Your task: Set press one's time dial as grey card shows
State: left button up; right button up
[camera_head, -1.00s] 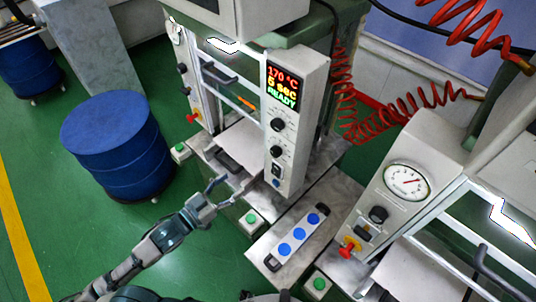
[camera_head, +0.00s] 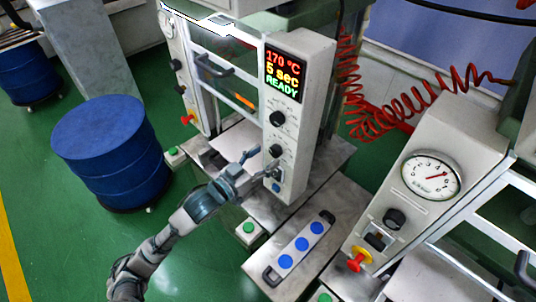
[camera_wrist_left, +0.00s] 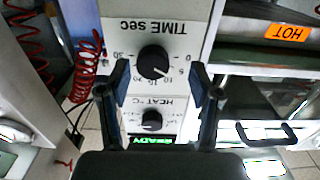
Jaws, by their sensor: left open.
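The press with the lit display (camera_head: 285,75) reads 170 °C, 5 sec, READY. Below the display are two black knobs. I cannot make out a grey card. My right gripper is out of view.
A blue drum (camera_head: 105,150) stands at the left. A tray with blue discs (camera_head: 302,244) lies below the panel. Another press with a gauge (camera_head: 431,175) and a red button (camera_head: 358,260) is at the right. Red coiled hoses (camera_head: 400,110) hang behind.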

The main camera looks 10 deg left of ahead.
aim_at(273, 154)
pick_arm(q)
jog(key=w+d, duration=0.2)
jog(key=d, duration=0.1)
jog(key=shift+r, duration=0.1)
jog(key=shift+a, duration=0.25)
jog(key=shift+s+a, duration=0.1)
jog(key=shift+a, duration=0.2)
jog(key=c, duration=0.3)
jog(key=shift+a, duration=0.2)
jog(key=c, duration=0.8)
jog(key=shift+s+d, duration=0.15)
jog(key=shift+d, duration=0.05)
jog(key=shift+c, duration=0.2)
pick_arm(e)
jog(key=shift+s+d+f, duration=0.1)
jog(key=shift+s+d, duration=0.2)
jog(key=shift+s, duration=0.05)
pick_arm(q)
jog(key=shift+a, duration=0.1)
jog(key=shift+r+m, duration=0.15)
jog(key=shift+m, duration=0.15)
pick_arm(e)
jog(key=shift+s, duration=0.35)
